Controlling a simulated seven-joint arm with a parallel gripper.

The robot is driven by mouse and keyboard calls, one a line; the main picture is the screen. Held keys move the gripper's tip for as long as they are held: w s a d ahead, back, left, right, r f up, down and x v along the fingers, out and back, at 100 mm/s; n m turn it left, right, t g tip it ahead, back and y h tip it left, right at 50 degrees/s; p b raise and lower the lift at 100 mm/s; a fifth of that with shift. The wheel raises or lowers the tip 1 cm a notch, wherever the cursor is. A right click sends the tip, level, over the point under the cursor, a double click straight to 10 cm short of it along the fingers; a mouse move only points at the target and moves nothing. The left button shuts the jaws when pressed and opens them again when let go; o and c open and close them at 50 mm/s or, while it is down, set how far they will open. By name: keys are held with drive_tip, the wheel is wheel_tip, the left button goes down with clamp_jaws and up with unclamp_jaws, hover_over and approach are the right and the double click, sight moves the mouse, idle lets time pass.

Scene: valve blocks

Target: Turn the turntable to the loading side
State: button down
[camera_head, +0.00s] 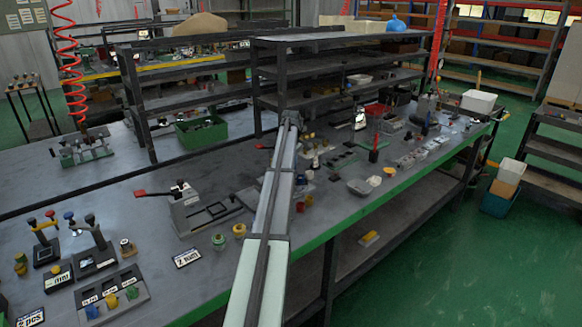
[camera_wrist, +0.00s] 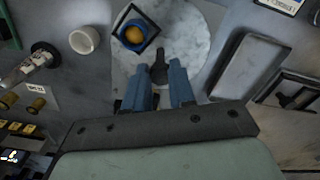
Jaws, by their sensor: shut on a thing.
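In the wrist view, the turntable (camera_wrist: 190,35) is a pale, marbled round disc on a light plate. A dark knob or handle (camera_wrist: 159,66) stands near its front edge. The blue fingers of my gripper (camera_wrist: 160,82) are on either side of this handle and are shut on it. A black square holder (camera_wrist: 137,24) with a round orange part (camera_wrist: 134,35) sits on the disc, beyond the handle and to the left. In the head view, my arm reaches over the bench; I cannot make out the fingertips or the turntable clearly there.
In the wrist view, a white ring or cup (camera_wrist: 84,40) and small brass parts (camera_wrist: 36,104) lie left. In the head view, a red-handled clamp (camera_head: 184,205) and a label card (camera_head: 187,257) stand left of my arm.

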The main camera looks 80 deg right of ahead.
idle(0.6)
drive_tip(key=c, duration=0.9)
unclamp_jaws()
drive_tip(key=shift+c, duration=0.2)
wheel_tip(320, 180, up, 14)
drive_tip(key=shift+f, duration=0.1)
